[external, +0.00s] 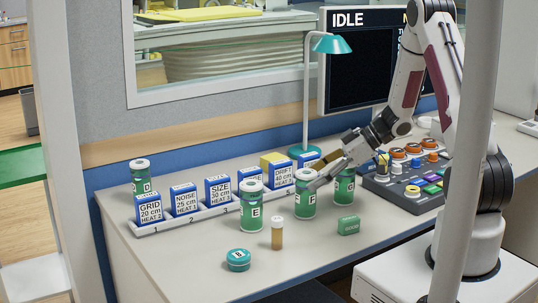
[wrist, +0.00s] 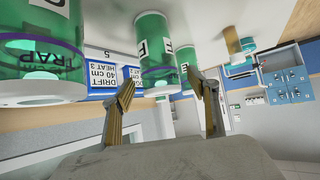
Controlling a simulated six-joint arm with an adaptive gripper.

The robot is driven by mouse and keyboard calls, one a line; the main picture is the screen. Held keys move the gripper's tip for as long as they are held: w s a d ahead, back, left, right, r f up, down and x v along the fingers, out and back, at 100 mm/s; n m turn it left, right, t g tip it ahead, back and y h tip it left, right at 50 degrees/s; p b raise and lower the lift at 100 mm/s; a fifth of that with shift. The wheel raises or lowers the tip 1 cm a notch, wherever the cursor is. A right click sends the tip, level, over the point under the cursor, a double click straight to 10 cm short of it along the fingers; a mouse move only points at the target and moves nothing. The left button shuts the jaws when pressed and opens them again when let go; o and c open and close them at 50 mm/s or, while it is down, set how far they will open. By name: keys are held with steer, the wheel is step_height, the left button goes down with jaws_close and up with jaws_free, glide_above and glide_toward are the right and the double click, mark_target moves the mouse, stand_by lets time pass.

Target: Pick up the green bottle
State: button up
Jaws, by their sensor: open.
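Several green bottles with white lids stand on the desk. Bottle E (external: 254,208) is in the middle, bottle F (external: 304,205) is right of it, another (external: 344,188) is further right, and bottle D (external: 141,178) is at the far left. My gripper (external: 322,171) is open and empty beside the top of bottle F, partly covering it. In the wrist view, upside down, my gripper (wrist: 165,86) has its fingers spread with bottle F (wrist: 153,52) ahead between them. Bottle E (wrist: 188,68) shows behind it, and a bottle marked TRAP (wrist: 40,50) is large at left.
A white rack (external: 180,221) of blue boxes runs behind the bottles. A teal tin (external: 238,260), an amber vial (external: 277,237) and a small green box (external: 349,225) lie in front. A teal lamp (external: 307,95) stands behind; a button panel (external: 410,185) is at right.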

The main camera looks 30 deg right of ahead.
mark_target(306, 182)
steer(key=shift+x, duration=1.7)
steer(key=shift+d+f, duration=0.1)
steer(key=shift+f, duration=0.05)
steer(key=c, duration=1.5)
steer(key=shift+r, duration=5.05)
